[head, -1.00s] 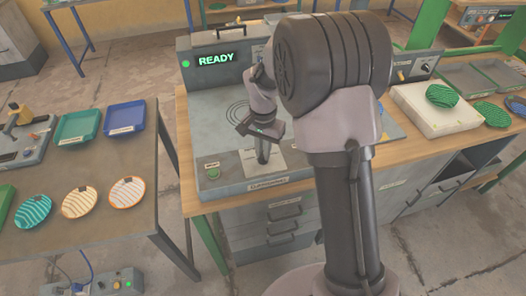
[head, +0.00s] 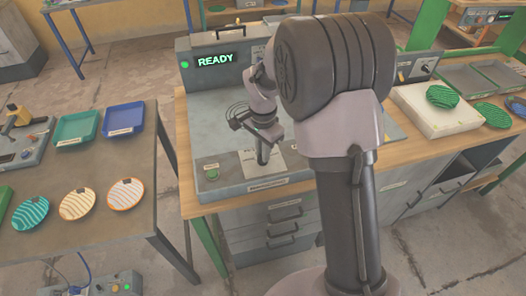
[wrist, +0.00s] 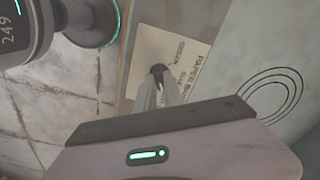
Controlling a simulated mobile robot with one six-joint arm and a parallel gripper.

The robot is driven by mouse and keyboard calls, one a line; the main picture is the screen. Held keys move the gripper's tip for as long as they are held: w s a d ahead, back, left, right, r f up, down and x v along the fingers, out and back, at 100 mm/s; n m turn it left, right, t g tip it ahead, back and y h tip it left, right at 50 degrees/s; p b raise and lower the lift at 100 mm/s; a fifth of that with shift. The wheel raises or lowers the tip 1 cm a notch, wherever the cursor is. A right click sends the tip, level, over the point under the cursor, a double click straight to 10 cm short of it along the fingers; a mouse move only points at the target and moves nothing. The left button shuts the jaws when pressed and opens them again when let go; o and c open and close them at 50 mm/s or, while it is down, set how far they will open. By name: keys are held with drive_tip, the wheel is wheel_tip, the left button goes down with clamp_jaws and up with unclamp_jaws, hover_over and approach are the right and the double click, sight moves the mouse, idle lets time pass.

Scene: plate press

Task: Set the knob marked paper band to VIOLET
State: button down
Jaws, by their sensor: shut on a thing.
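The knob marked paper band (wrist: 157,70) is a small dark knob on a pale label plate (wrist: 180,50) printed "PAPER BAND". My gripper (wrist: 158,78) is shut on the knob, its fingers pointing down at it. The gripper covers most of the knob, so its pointer and setting cannot be read. In the head view my gripper (head: 263,160) stands over the same label plate (head: 249,165) at the front of the press, and hides the knob.
The press display (head: 215,59) reads READY in green. A green button (head: 211,166) sits left of the knob. A side table (head: 95,225) at left holds several plates and trays. A pale block (head: 435,115) with a green plate stands at right.

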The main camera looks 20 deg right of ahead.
drive_tip(key=c, duration=1.5)
unclamp_jaws()
drive_tip(key=shift+o, duration=0.2)
wheel_tip(320, 180, up, 17)
drive_tip(key=p, duration=0.6)
drive_tip(key=shift+r, duration=0.2)
